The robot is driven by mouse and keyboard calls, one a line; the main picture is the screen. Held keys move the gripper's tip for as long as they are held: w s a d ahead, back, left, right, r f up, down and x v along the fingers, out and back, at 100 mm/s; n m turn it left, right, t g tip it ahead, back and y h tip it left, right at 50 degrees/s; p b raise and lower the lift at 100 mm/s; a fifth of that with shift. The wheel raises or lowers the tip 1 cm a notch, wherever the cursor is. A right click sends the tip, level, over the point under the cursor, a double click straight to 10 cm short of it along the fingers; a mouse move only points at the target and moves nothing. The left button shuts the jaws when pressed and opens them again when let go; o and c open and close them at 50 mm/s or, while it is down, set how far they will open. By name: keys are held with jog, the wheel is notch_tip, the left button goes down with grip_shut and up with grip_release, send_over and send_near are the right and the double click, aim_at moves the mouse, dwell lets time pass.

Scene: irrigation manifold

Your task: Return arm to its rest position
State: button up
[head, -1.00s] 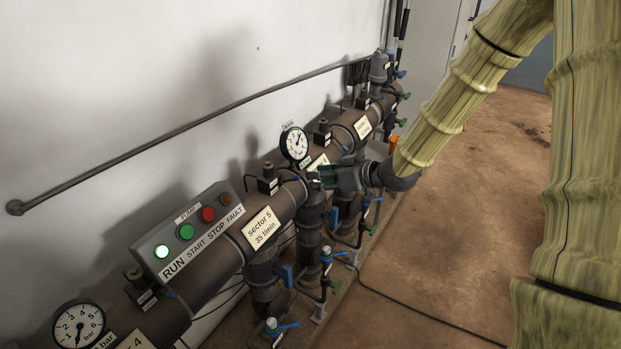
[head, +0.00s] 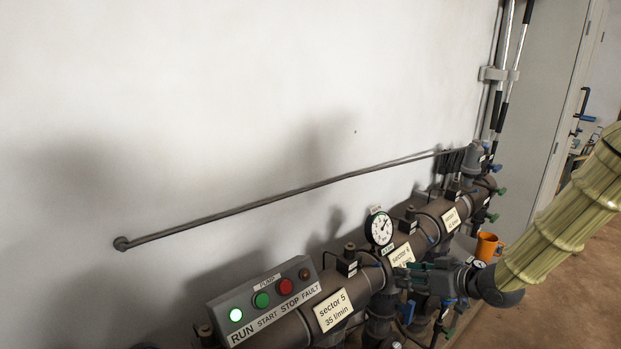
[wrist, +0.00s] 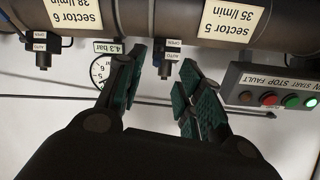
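My gripper (head: 413,276) is at the end of my yellow-green sleeved arm, in front of the manifold pipe (head: 296,329) near the sector 6 label in the head view. In the wrist view my gripper (wrist: 152,95) shows two dark green padded fingers standing well apart with nothing between them. Beyond the fingers are the pipe, a small black AUTO/OPEN valve box (wrist: 167,62) and part of a pressure gauge (wrist: 98,72). The picture there is upside down. I cannot tell whether a finger touches anything.
A pump panel (head: 264,302) with a lit green RUN lamp sits on the pipe at left. A white gauge (head: 380,228) stands on the pipe behind my gripper. An orange cup (head: 486,247) is behind my wrist. Brown floor (head: 560,290) lies open at right.

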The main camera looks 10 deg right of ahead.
jog(key=s+a+f+m+g+h, duration=0.25)
jog(key=s+f, duration=0.45)
jog(key=f, duration=0.5)
jog(key=s+a+f+m+g+h, duration=0.1)
jog(key=s+a+f+g, duration=0.15)
jog(key=s+f, duration=0.65)
jog(key=s+a+f+g+h, duration=0.1)
jog(key=s+f+g, duration=0.1)
jog(key=s+f, duration=0.5)
jog(key=s+a+f+m+g+h, duration=0.1)
jog(key=s+a+f+g+h, duration=0.1)
jog(key=s+f, duration=0.6)
jog(key=s+g, duration=0.1)
jog(key=s, duration=0.6)
jog(key=shift+s+a+f, duration=0.25)
jog(key=shift+s+a, duration=0.05)
